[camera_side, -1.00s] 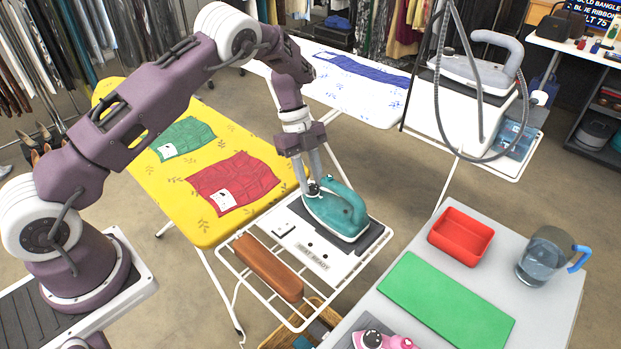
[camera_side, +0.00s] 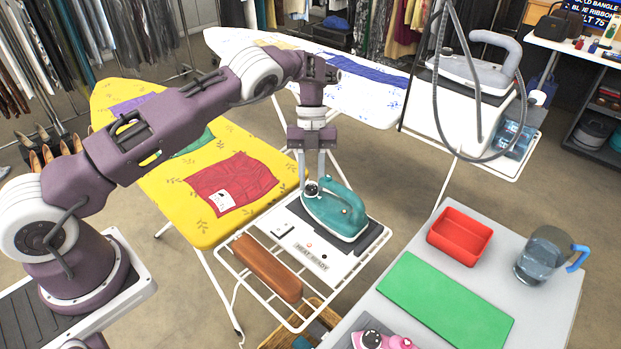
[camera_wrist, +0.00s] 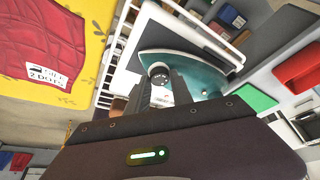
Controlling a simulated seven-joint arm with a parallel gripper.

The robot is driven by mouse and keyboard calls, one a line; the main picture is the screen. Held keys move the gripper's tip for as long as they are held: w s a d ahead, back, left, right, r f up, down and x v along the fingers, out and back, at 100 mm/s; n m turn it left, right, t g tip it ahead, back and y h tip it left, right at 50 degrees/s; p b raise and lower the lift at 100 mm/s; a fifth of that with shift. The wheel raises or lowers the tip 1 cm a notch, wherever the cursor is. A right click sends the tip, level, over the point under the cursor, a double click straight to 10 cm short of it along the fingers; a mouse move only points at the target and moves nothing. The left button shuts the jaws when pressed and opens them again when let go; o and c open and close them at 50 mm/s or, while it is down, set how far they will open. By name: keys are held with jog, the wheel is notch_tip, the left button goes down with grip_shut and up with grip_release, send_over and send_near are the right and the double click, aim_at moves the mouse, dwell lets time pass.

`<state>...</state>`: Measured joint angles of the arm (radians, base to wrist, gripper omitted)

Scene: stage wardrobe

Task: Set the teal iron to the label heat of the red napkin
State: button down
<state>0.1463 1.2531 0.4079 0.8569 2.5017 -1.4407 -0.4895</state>
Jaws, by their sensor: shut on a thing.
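The red napkin (camera_side: 240,178) lies flat on the yellow ironing board. Its white label (camera_wrist: 47,75) reads "2 DOTS" on the lower line; the upper line is unclear.
A brown wooden block (camera_side: 268,268) lies on the stand's wire rack. A grey table holds a red tray (camera_side: 458,238), a green mat (camera_side: 445,300), a water jug (camera_side: 545,258) and a pink iron (camera_side: 385,341). A grey steam iron (camera_side: 475,68) stands behind.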

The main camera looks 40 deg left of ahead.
jog(key=shift+d+m+g+y, duration=0.15)
jog(key=shift+m+g+y, duration=0.4)
jog(key=shift+m, duration=1.35)
jog(key=shift+w+t, duration=0.1)
jog(key=shift+t, duration=0.15)
jog(key=c, duration=1.1)
grip_release()
jog(key=shift+s+d+r+v, duration=0.2)
jog(key=shift+s+v, duration=0.15)
jog(key=shift+v, duration=1.55)
jog(key=shift+s+d+r+v, duration=0.2)
jog(key=shift+s+v, duration=0.2)
jog(key=shift+v, duration=1.55)
jog(key=shift+s+d+r+v, duration=0.15)
jog(key=shift+s+d+v, duration=0.15)
jog(key=shift+v, duration=1.6)
